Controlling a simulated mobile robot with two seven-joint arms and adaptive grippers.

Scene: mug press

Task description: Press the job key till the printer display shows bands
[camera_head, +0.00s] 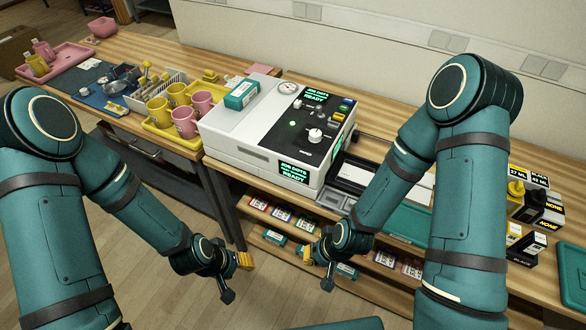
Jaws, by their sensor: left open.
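The white printer (240,125) stands on the wooden bench at the centre. Its top display (319,97) reads what looks like "JOB DOTS READY" in green. The front display (294,172) shows similar green text. Several keys, among them a blue key (346,103) and a yellow key (338,118), sit at the panel's right side; their labels are too small to read, so I cannot tell which is the job key. My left gripper (236,276) is open, low in front of the bench and apart from the printer. My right gripper (318,263) is also low, before the shelves; its jaws are unclear.
A yellow tray (188,142) with yellow and pink mugs (184,122) stands left of the printer. A teal box (241,94) lies on its top. Ink bottles (528,200) stand at the right. Shelves below hold small labelled boxes (281,214). My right arm covers part of the bench.

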